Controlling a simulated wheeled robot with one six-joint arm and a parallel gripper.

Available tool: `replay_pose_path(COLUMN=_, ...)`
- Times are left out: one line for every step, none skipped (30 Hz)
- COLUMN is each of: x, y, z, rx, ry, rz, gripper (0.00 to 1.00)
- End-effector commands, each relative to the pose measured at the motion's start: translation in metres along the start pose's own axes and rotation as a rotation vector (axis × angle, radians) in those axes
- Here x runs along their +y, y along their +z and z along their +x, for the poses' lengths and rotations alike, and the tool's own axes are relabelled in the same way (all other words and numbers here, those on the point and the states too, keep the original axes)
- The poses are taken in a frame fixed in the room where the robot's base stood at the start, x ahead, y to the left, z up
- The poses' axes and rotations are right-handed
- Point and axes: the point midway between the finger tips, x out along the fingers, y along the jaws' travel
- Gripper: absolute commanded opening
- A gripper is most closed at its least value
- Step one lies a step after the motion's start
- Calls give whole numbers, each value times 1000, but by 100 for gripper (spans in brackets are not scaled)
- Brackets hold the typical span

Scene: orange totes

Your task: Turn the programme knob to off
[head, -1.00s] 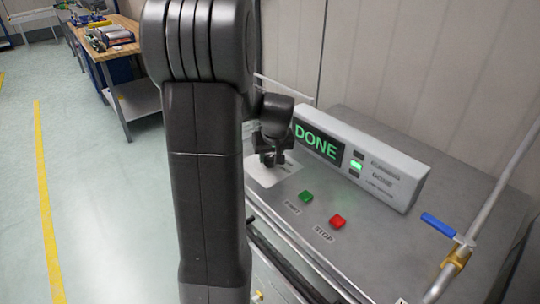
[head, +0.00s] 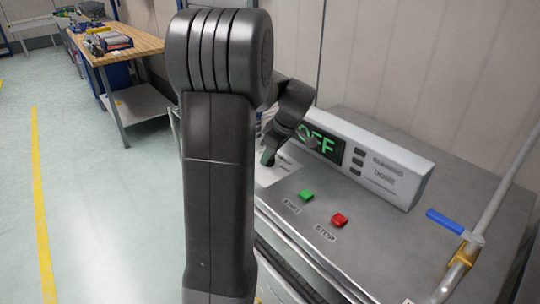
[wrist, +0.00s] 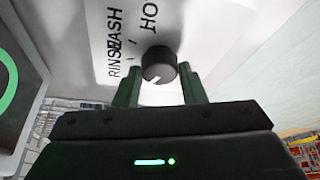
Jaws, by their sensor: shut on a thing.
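The programme knob (wrist: 159,64) is a dark round knob with a white mark, on a white label plate with RINSE, WASH and a partly cut-off word. My gripper (wrist: 160,78) is shut on it, one finger on each side. In the head view, my gripper (head: 268,158) is tilted over the left part of the panel, and the knob is hidden there.
A green START button (head: 306,195) and a red STOP button (head: 339,219) sit on the grey metal top (head: 385,235). A wooden workbench (head: 120,45) is at the back left.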

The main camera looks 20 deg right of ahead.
Motion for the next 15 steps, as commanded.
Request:
replay_pose_path(x=0, y=1, z=1, rx=-2, ry=-6, rz=-13, gripper=14)
replay_pose_path(x=0, y=1, z=1, rx=-2, ry=-10, rz=-22, gripper=14)
replay_pose_path(x=0, y=1, z=1, rx=-2, ry=-14, rz=-32, gripper=14)
replay_pose_path(x=0, y=1, z=1, rx=-2, ry=-17, rz=-37, gripper=14)
replay_pose_path(x=0, y=1, z=1, rx=-2, ry=-20, rz=-42, gripper=14)
replay_pose_path(x=0, y=1, z=1, rx=-2, ry=-22, rz=-48, gripper=14)
replay_pose_path(x=0, y=1, z=1, rx=-2, ry=-23, rz=-52, gripper=14)
replay_pose_path(x=0, y=1, z=1, rx=-2, ry=-25, rz=-55, gripper=14)
replay_pose_path(x=0, y=1, z=1, rx=-2, ry=-26, rz=-58, gripper=14)
replay_pose_path(x=0, y=1, z=1, rx=-2, ry=-27, rz=-60, gripper=14)
replay_pose_path(x=0, y=1, z=1, rx=-2, ry=-27, rz=-61, gripper=14)
replay_pose_path(x=0, y=1, z=1, rx=-2, ry=-28, rz=-61, gripper=14)
replay_pose_path(x=0, y=1, z=1, rx=-2, ry=-28, rz=-62, gripper=14)
replay_pose_path(x=0, y=1, z=1, rx=-2, ry=-28, rz=-62, gripper=14)
replay_pose_path(x=0, y=1, z=1, rx=-2, ry=-28, rz=-62, gripper=14)
